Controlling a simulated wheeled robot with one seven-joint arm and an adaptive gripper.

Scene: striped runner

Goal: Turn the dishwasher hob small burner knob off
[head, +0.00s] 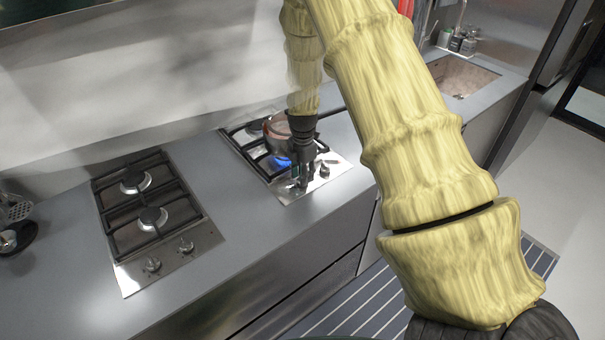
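The right hob (341,165) is set in the grey counter and has a blue flame (283,162) lit under a reddish pot (277,128). Its knobs sit on the steel front strip; one knob (324,171) shows just right of my gripper. My gripper (301,180) points down over this strip, at or very near a knob. The arm and gripper hide part of the pot and the strip. The fingers are too small and dark to tell whether they are open, or whether they touch a knob.
A second hob (127,274) with two unlit burners and two knobs lies to the left. A sink (460,76) is at the far right. A dark container with utensils (14,235) stands at the left edge. The counter (228,215) between the hobs is clear.

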